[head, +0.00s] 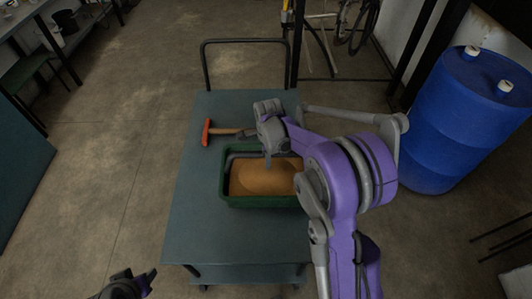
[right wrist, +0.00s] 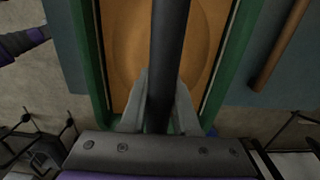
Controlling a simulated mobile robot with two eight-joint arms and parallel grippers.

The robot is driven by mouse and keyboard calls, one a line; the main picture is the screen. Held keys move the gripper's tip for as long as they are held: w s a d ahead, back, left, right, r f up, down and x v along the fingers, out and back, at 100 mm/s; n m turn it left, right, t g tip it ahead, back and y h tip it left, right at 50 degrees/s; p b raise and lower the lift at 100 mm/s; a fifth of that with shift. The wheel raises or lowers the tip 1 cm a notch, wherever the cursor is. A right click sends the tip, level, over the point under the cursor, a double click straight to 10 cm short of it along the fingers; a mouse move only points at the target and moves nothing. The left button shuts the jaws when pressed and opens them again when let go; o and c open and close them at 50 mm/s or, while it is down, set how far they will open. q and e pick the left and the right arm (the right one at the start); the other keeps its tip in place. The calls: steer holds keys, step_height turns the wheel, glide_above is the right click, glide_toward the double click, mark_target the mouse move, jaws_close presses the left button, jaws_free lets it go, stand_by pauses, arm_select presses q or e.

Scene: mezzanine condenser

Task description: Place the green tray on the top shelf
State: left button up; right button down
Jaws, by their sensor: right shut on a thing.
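The green tray (head: 262,202) sits on the blue-grey top of a cart (head: 215,240). It holds an orange-brown mass, and a dark grey bar (head: 240,156) runs above its far part. My right gripper (head: 269,160) reaches in over the tray from the right and hides part of it. In the right wrist view, its fingers (right wrist: 158,112) are shut around the dark bar, with the tray's green walls (right wrist: 230,60) on both sides. My left gripper (head: 138,282) is at the bottom left, away from the cart; its finger gap is unclear.
A hammer (head: 222,132) with a red head lies on the cart beyond the tray. The cart's push handle (head: 245,41) stands at the far end. A blue barrel (head: 464,120) stands at the right. A bench (head: 22,22) with small things stands upper left. The floor left of the cart is clear.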

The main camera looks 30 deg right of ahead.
step_height(320, 180, down, 4)
steer(key=shift+f, duration=0.2)
stand_by(0.3)
steer(key=c, duration=0.7)
jaws_free()
steer(key=shift+o, duration=0.2)
